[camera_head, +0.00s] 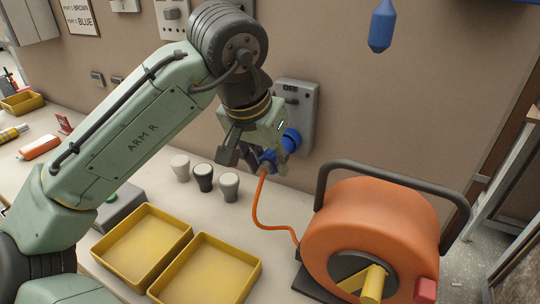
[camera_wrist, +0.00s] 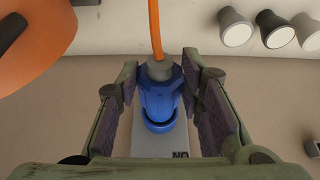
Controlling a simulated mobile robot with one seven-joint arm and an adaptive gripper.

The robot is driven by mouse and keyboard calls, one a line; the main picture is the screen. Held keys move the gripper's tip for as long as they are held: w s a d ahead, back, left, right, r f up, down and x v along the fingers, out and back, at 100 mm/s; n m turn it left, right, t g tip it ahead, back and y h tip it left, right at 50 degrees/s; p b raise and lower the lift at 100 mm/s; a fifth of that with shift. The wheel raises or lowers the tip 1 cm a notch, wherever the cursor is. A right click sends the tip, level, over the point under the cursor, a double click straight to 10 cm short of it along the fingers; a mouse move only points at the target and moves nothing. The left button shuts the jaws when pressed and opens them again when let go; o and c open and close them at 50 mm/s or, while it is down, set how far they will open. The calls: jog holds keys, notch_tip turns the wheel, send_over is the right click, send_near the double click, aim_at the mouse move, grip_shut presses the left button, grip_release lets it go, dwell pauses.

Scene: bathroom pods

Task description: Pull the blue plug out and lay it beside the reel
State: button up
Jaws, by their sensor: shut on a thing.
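The blue plug (camera_head: 268,156) is at the blue socket (camera_head: 291,140) on the grey wall switch box (camera_head: 301,105). An orange cable runs from its grey end down to the orange reel (camera_head: 365,232). My gripper (camera_head: 258,155) is shut on the plug, with one finger on each side. In the wrist view, the plug (camera_wrist: 160,98) lies between my gripper's padded fingers (camera_wrist: 161,85), in line with the blue ring of the socket (camera_wrist: 160,126). I cannot tell how deep the plug sits in the socket. The reel (camera_wrist: 35,35) also shows at the upper left there.
Three small cups (camera_head: 204,178) stand left of the plug. Two yellow trays (camera_head: 205,275) lie at the front of the counter. A blue pendant (camera_head: 381,26) hangs above the reel. The counter between the cups and the reel is mostly clear, crossed by the cable (camera_head: 257,205).

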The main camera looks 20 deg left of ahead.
jog(key=shift+s+a, duration=0.2)
jog(key=shift+s, duration=0.85)
jog(key=s+a+f+m+h+b, duration=0.2)
jog(key=s+m+b, duration=0.2)
jog(key=s+b, duration=0.15)
jog(key=shift+m+g, duration=0.3)
jog(key=shift+g, duration=0.1)
jog(key=shift+s+d+f+p, duration=0.1)
jog(key=shift+s+f, duration=0.1)
jog(key=shift+f, duration=1.3)
jog(key=shift+s+a+f+p, duration=0.1)
jog(key=shift+s+f+p, duration=0.05)
jog(key=shift+f, duration=1.3)
jog(key=shift+s+d+f+p, duration=0.1)
jog(key=shift+s+f, duration=0.1)
jog(key=shift+f, duration=1.3)
